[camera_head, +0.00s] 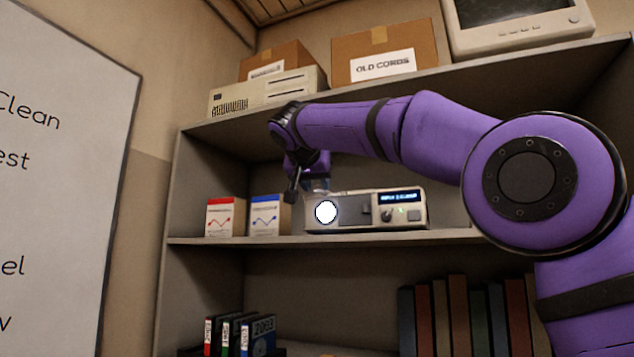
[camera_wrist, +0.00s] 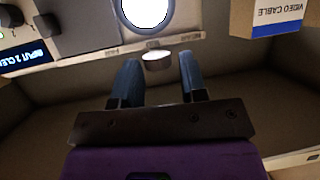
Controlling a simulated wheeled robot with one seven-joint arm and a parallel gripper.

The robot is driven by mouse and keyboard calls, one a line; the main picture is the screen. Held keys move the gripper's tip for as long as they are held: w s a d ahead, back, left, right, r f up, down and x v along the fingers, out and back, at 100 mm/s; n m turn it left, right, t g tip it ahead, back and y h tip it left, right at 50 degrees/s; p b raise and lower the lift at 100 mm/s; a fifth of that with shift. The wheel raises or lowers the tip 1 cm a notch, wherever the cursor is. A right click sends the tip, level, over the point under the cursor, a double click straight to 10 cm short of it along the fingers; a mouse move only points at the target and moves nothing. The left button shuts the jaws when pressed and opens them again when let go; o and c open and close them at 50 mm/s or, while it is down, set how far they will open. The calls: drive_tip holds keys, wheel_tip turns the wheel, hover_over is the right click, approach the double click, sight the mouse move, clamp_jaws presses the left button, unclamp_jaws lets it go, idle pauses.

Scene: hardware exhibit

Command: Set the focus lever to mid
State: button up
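A beige projector (camera_head: 352,213) with a bright round lens (camera_head: 326,211) stands on the middle shelf. The wrist view shows it upside down, with its lens (camera_wrist: 146,10) at the top. My gripper (camera_head: 295,190) is at the projector's left end, above the lens. In the wrist view my gripper (camera_wrist: 158,66) is open, its two blue-grey fingers on either side of the silvery piece, with visible gaps. The head view hides the lever behind my gripper.
The projector has a lit display (camera_head: 399,196) and a dark knob (camera_head: 386,214) at right. A blue-labelled box (camera_head: 268,215) and a red-labelled box (camera_head: 222,217) stand close at left. The upper shelf (camera_head: 190,128) lies above my wrist. Bare shelf shows right of the projector.

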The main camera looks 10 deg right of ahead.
drive_tip(key=v, duration=1)
drive_tip(key=shift+s+a, duration=0.2)
drive_tip(key=shift+s, duration=0.15)
drive_tip(key=shift+r, duration=0.1)
drive_tip(key=s+d+f+n+g+y, duration=0.1)
drive_tip(key=s+d+f+n+g, duration=0.1)
drive_tip(key=s+d+f, duration=0.6)
drive_tip(key=s+d+f+n+g+y, duration=0.1)
drive_tip(key=s+d+f+n+g, duration=0.3)
drive_tip(key=f, duration=0.6)
drive_tip(key=s+d+f+y, duration=0.2)
drive_tip(key=s+d+f, duration=0.1)
drive_tip(key=s+f, duration=0.6)
drive_tip(key=s+d+f+y, duration=0.2)
drive_tip(key=s+f, duration=0.7)
drive_tip(key=f, duration=0.8)
drive_tip(key=shift+s+d+f+g, duration=0.3)
drive_tip(key=shift+s+d+f, duration=0.1)
drive_tip(key=shift+d, duration=0.5)
idle(1.2)
